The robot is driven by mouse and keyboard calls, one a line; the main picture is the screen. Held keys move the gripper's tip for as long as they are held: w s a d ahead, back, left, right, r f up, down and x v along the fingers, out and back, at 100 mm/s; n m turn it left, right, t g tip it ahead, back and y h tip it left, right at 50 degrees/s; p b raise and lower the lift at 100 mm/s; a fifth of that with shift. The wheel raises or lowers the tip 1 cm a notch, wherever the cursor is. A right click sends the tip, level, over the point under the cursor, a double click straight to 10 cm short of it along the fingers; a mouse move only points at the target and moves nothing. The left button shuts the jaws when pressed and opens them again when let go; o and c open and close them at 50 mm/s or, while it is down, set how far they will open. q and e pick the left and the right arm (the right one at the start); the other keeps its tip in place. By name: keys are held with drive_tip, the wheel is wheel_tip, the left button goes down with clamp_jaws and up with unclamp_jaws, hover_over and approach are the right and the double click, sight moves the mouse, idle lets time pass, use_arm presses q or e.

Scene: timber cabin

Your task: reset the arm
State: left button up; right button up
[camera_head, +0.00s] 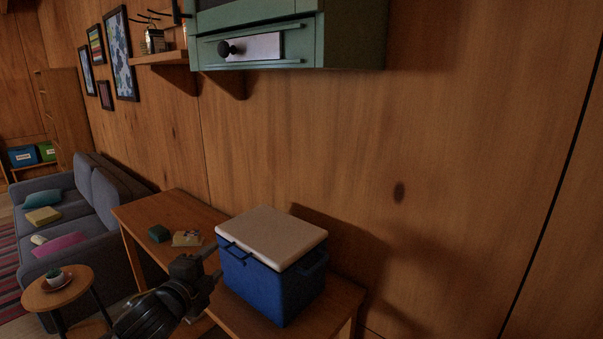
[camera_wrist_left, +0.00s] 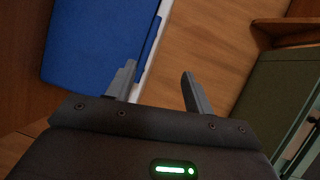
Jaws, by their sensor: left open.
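My left gripper (camera_head: 212,262) reaches in from the bottom of the head view, just left of the blue cooler box. In the left wrist view its two fingers (camera_wrist_left: 158,88) are spread apart with nothing between them. The blue cooler (camera_head: 272,286) with a closed white lid (camera_head: 272,236) stands on a wooden table. The cooler also shows in the left wrist view (camera_wrist_left: 95,45), beyond the left finger. I cannot tell whether a finger touches it. My right gripper is in neither view.
The table (camera_head: 180,212) also bears a small green block (camera_head: 159,233) and a flat card-like item (camera_head: 187,239). A green wall cabinet (camera_head: 345,35) and a wooden shelf (camera_head: 160,58) hang above. A grey sofa (camera_head: 85,195) and round side table (camera_head: 58,290) stand left.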

use_arm(q)
drive_tip(key=s+a+f+n+g+y, duration=0.1)
drive_tip(key=s+f+n+g+y, duration=0.3)
drive_tip(key=s+f, duration=0.6)
drive_tip(key=s+a+f+n+g+h, duration=0.1)
drive_tip(key=s+a+f+n+g, duration=0.1)
drive_tip(key=s+f+n, duration=0.75)
drive_tip(key=s+a+f+n+g, duration=0.1)
drive_tip(key=s+f+n+g, duration=0.15)
drive_tip(key=s+f, duration=0.45)
drive_tip(key=s+a+f+n+g, duration=0.15)
drive_tip(key=s+f+g, duration=0.25)
drive_tip(key=s, duration=0.6)
wheel_tip(320, 180, down, 26)
drive_tip(key=s+d+g, duration=0.1)
drive_tip(key=s+a+f+g+y, duration=0.1)
drive_tip(key=s+a+f, duration=0.2)
drive_tip(key=s+f, duration=1.2)
drive_tip(key=shift+s+f, duration=0.35)
drive_tip(key=shift+s, duration=0.5)
drive_tip(key=shift+g, duration=0.25)
